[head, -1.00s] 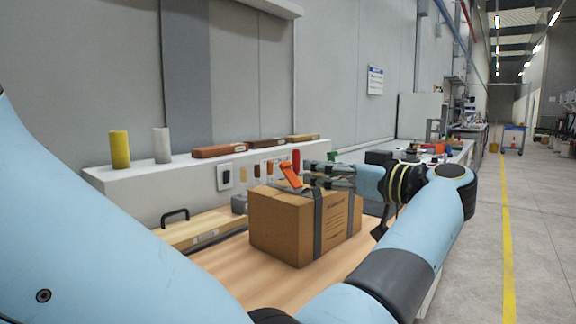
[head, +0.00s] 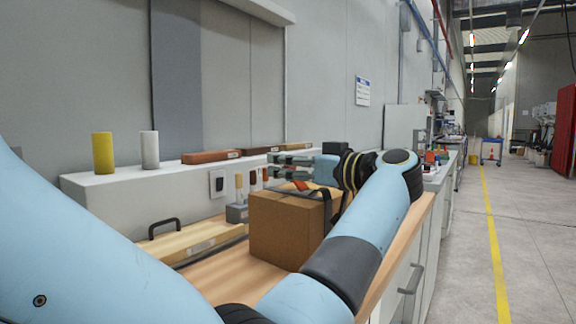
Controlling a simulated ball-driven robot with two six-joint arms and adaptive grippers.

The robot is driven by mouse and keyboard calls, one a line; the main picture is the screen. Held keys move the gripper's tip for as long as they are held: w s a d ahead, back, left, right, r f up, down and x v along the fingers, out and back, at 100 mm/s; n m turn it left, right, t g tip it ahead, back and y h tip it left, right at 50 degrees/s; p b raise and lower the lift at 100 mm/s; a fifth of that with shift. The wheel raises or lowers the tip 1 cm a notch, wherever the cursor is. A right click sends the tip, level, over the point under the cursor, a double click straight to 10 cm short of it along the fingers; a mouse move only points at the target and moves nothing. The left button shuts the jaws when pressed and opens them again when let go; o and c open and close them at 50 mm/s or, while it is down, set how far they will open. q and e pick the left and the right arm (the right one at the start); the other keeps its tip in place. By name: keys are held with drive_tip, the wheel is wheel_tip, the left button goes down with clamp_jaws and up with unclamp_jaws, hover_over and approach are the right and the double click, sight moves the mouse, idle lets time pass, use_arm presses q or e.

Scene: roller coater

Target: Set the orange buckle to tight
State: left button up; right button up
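The orange buckle (head: 301,186) sits on top of the cardboard box (head: 283,228), by the dark strap (head: 327,213). Only a small part of it shows, low against the box top. I cannot tell whether a finger touches the buckle. My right gripper is not in view.
The box stands on a wooden bench (head: 222,284). A wooden board with a black handle (head: 163,228) lies left of it. A white ledge (head: 120,180) behind carries a yellow cylinder (head: 103,153), a pale cylinder (head: 150,150) and wooden blocks. Open floor lies to the right.

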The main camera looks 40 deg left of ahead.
use_arm(q)
clamp_jaws()
drive_tip(key=p, duration=0.2)
drive_tip(key=h+p, duration=0.1)
drive_tip(key=p, duration=0.1)
drive_tip(key=shift+a+r, duration=0.25)
drive_tip(key=shift+a, duration=0.05)
drive_tip(key=h+p, duration=0.1)
drive_tip(key=p, duration=0.1)
drive_tip(key=f+h+p, duration=0.1)
drive_tip(key=p, duration=0.2)
drive_tip(key=shift+a+f+h+p, duration=0.2)
drive_tip(key=shift+a+h+p, duration=0.1)
drive_tip(key=shift+a+h, duration=0.1)
drive_tip(key=shift+f, duration=0.45)
